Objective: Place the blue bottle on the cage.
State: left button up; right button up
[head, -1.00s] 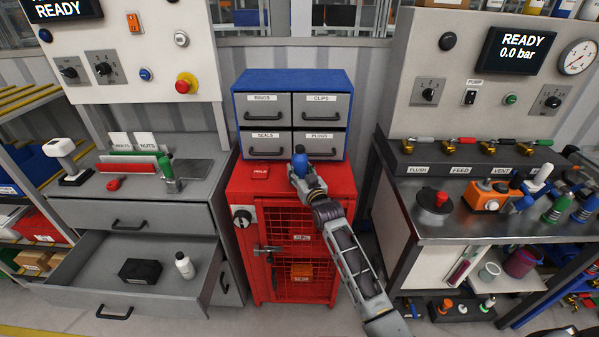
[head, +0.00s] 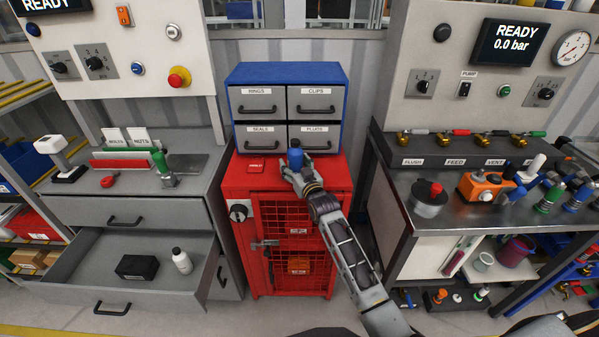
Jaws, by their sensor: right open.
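The blue bottle (head: 295,158) stands upright on the top of the red cage (head: 270,181), in front of the drawer cabinet. My right gripper (head: 293,168) is at the bottle, with its open fingers around or just beside the bottle's lower part. The fingers hide the bottle's base, so its contact with the cage top is not clear to see. My left gripper is not in view.
A blue drawer cabinet (head: 287,70) stands on the cage's back part. A red tag (head: 255,166) lies on the cage top, left of the bottle. An open drawer (head: 140,300) juts out at left. A metal bench (head: 430,225) with bottles stands at right.

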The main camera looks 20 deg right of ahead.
jog(key=s+d, duration=0.1)
jog(key=s, duration=1.1)
jog(key=shift+d, duration=0.2)
dwell(0.3)
jog(key=shift+w+a, duration=0.1)
dwell(0.5)
